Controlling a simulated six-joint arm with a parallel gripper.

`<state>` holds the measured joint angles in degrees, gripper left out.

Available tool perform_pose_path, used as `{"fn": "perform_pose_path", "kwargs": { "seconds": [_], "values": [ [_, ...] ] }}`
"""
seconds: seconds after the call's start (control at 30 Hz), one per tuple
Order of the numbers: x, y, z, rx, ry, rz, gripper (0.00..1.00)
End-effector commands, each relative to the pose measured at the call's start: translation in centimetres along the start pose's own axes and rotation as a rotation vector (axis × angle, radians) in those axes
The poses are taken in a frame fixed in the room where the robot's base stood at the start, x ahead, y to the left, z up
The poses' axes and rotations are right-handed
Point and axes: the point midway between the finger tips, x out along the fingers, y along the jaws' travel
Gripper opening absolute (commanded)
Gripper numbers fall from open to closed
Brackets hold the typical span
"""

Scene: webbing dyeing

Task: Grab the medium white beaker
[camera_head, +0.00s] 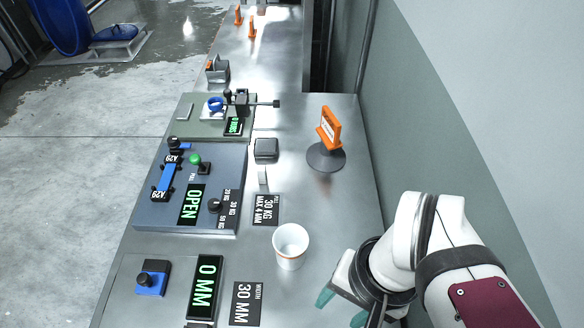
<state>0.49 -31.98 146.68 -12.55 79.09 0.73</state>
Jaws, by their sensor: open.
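A white beaker (290,249) with a thin orange line near its base stands upright on the metal bench, at the lower middle of the head view. It looks empty. It is the only beaker I see, so its size cannot be compared. My gripper (341,305) is to the right of the beaker and nearer the bottom edge, with green fingertips. It is open and apart from the beaker. Part of the gripper is hidden by my wrist and cut off by the frame edge.
Left of the beaker are a panel reading OPEN (190,204), a 0 MM display (205,286) and a 30 MM plate (246,304). An orange sign on a round dark base (326,158) stands behind. A wall (470,130) bounds the right. Bare bench lies between beaker and sign.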

Motion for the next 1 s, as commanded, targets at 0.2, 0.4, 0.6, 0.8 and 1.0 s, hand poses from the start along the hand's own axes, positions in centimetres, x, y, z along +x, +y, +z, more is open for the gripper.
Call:
{"fn": "perform_pose_path", "kwargs": {
  "seconds": [0.2, 0.4, 0.6, 0.8, 1.0],
  "values": [
    [0.0, 0.0, 0.0, 0.0, 0.0, 0.0, 0.97],
    [0.0, 0.0, 0.0, 0.0, 0.0, 0.0, 1.0],
    [0.0, -0.9, -1.4, -0.388, -0.121, 0.22, 1.0],
    [3.4, -8.6, -5.3, -1.33, -0.37, 0.815, 1.0],
    [10.6, -18.3, -2.9, -1.972, -0.511, 1.414, 1.0]
  ]
}}
